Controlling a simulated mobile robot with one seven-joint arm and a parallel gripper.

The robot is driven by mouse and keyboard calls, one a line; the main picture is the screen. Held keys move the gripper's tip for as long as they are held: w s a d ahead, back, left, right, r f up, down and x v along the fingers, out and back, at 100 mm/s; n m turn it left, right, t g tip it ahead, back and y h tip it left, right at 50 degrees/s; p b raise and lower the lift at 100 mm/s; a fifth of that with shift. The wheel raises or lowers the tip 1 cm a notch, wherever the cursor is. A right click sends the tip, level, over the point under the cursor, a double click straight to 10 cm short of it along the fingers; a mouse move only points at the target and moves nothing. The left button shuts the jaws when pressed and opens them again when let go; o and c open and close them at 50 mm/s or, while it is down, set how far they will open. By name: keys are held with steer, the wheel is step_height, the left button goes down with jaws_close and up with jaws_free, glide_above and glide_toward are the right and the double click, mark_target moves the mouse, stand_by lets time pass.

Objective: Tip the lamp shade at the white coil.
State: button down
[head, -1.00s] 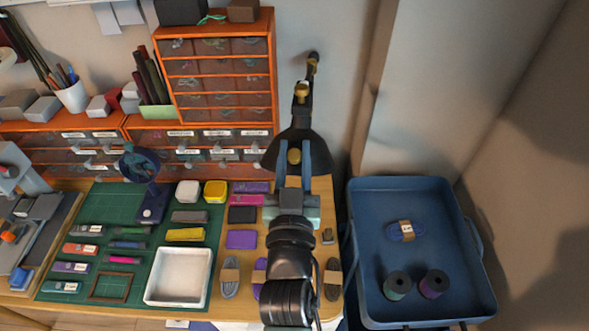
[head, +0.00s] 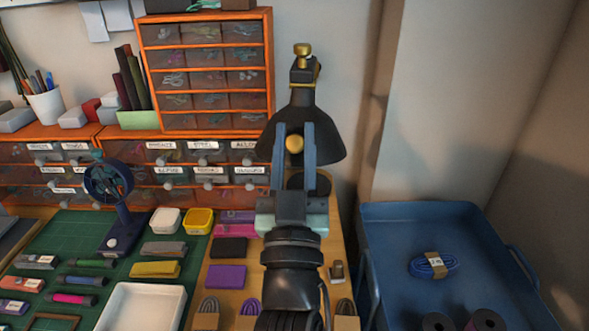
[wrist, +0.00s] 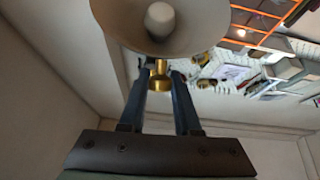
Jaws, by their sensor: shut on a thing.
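The black lamp shade (head: 326,138) hangs at the middle of the head view, in front of the wall and right of the drawers. My gripper (head: 294,152) has its two blue fingers shut on the brass knob (head: 294,144) of the shade. In the wrist view, the shade's pale open mouth (wrist: 120,22) and round bulb (wrist: 160,18) show above the brass knob (wrist: 158,82) between my fingertips (wrist: 160,74). Several banded coils lie at the desk's front edge, among them a greyish one (head: 207,312) and a purple one (head: 249,306). I cannot tell which is the white coil.
A blue tray (head: 385,212) stands at the right with a blue coil (head: 432,264) and two dark spools. A small fan (head: 108,185) stands on the green mat at the left. Orange drawers (head: 205,75) rise behind the desk. A white tray (head: 143,305) is at front left.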

steer(key=shift+w+f+t+b, duration=0.15)
steer(key=shift+f+t+b, duration=0.2)
steer(key=shift+b, duration=0.85)
steer(key=c, duration=0.6)
jaws_free()
steer(key=shift+c, duration=0.2)
steer(key=b+v, duration=0.4)
steer(key=v, duration=0.9)
steer(key=shift+r, duration=0.15)
